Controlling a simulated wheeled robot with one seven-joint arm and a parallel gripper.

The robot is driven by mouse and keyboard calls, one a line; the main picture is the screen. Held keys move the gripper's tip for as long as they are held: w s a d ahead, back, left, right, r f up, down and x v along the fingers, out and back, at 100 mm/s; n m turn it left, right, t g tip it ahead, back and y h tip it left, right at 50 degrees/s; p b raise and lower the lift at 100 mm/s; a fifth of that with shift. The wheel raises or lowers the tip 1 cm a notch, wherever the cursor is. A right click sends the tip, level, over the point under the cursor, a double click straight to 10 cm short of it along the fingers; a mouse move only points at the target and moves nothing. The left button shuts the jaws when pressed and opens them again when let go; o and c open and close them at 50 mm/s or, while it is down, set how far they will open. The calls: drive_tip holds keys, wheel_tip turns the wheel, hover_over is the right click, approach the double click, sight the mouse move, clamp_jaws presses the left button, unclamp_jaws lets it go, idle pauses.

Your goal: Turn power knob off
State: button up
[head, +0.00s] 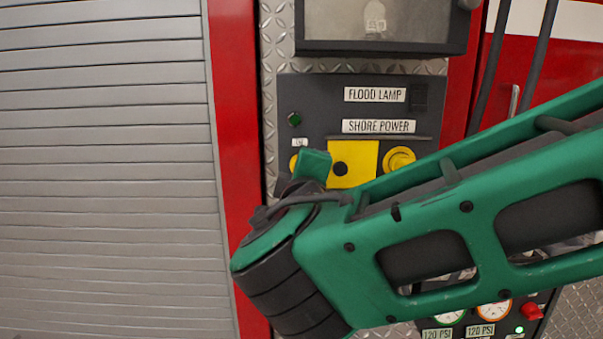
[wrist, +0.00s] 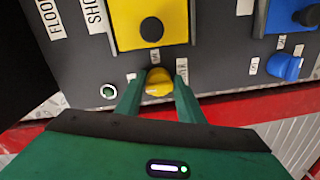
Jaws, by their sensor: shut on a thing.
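A small yellow knob (wrist: 158,80) sits on the dark control panel (wrist: 222,60) in the wrist view, between the two green fingers of my gripper (wrist: 158,92). The fingers are shut on it, one on each side. Small white labels flank the knob, partly hidden and too small to read. In the head view only a yellow edge of the knob (head: 293,163) shows beside a green part of my gripper (head: 314,165); the fingertips are mostly hidden by my arm. The knob's exact turn angle cannot be told.
A green indicator (head: 295,118) sits above the knob. A yellow plate (head: 355,160) and a yellow ring (head: 398,159) lie to its right, under the SHORE POWER label (head: 379,127). A blue knob (wrist: 284,67) is farther along the panel. A shutter (head: 105,170) fills the left.

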drive_tip(key=shift+r, duration=0.2)
idle(0.3)
drive_tip(key=o, duration=1)
drive_tip(key=shift+f, duration=0.1)
drive_tip(key=s, duration=1)
drive_tip(key=shift+s+a+r, duration=0.15)
drive_tip(key=shift+s+r, duration=0.15)
